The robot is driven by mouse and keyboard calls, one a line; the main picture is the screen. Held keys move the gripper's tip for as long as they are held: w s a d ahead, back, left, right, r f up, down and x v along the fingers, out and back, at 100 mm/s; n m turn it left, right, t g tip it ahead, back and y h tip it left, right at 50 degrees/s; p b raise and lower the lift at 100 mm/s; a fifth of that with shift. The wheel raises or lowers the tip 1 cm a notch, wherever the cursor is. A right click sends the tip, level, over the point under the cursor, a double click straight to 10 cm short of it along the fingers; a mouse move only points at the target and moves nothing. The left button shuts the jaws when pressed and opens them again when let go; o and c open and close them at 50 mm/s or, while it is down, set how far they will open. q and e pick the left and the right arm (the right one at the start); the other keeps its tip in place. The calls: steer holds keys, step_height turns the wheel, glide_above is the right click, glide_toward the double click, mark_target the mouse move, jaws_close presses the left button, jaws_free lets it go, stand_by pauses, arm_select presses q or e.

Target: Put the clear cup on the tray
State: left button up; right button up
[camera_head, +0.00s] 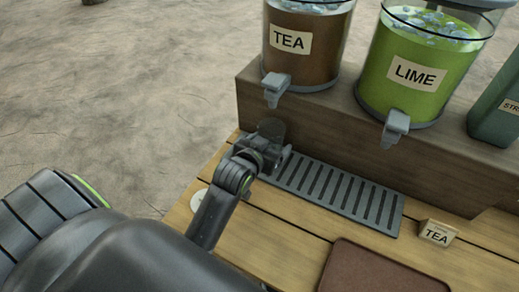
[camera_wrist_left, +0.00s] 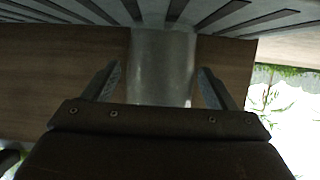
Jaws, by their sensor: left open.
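The clear cup (camera_head: 271,129) stands at the left end of the metal drip grate, near the tea tap and partly hidden by my gripper. In the left wrist view the cup (camera_wrist_left: 162,55) is a grey translucent cylinder between the two fingers. My left gripper (camera_head: 268,150) is open, with a finger on each side of the cup; gaps show between fingers and cup in the wrist view (camera_wrist_left: 160,82). The brown tray (camera_head: 380,272) lies at the front right of the wooden counter, partly cut off by the frame. My right gripper is not in view.
The tea dispenser (camera_head: 305,45) and lime dispenser (camera_head: 425,65) stand on a wooden step behind the slotted grate (camera_head: 340,190). A small TEA block (camera_head: 437,233) sits between grate and tray. A white disc (camera_head: 199,200) lies left of my arm. A green container (camera_head: 497,110) is at right.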

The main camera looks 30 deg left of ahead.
arm_select(q)
steer(key=v, duration=1.1)
steer(key=shift+s, duration=0.15)
steer(key=shift+r, duration=0.1)
